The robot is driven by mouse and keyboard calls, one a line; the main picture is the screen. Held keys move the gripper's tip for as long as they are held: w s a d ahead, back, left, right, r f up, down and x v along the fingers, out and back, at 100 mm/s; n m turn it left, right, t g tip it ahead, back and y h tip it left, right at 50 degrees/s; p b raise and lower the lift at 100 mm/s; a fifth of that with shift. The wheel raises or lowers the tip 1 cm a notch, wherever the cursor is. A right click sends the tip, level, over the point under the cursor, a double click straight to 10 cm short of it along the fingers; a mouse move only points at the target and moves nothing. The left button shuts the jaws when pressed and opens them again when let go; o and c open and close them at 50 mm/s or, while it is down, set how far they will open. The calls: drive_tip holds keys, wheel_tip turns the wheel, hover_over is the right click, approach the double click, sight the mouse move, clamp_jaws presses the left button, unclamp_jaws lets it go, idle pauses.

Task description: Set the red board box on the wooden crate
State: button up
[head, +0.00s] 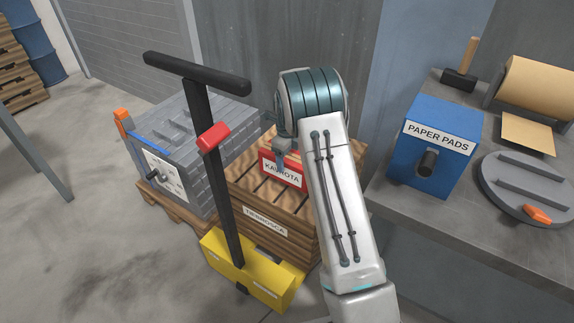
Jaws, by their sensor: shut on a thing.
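The red board box (283,172), with a white label reading "KAVROTA", is at the top of the wooden crate (247,196). My arm reaches over the crate from the lower right. My gripper (283,158) is shut on the red box and partly hidden by my wrist. The box's right side is hidden behind my arm. I cannot tell whether the box touches the slatted top or hangs just above it. The crate has a label reading "TIEBROSCA".
A yellow pallet-jack-like cart (250,270) with a tall black handle stands before the crate. Grey ingots (205,125) are stacked on a pallet to the left. A grey bench (420,205) on the right carries a blue "PAPER PADS" box (437,160).

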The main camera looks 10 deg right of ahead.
drive_tip(key=shift+f+b, duration=0.3)
drive_tip(key=shift+f, duration=1)
drive_tip(key=o, duration=1.6)
drive_tip(key=shift+f, duration=0.15)
wheel_tip(320, 180, up, 12)
drive_tip(key=p, duration=0.3)
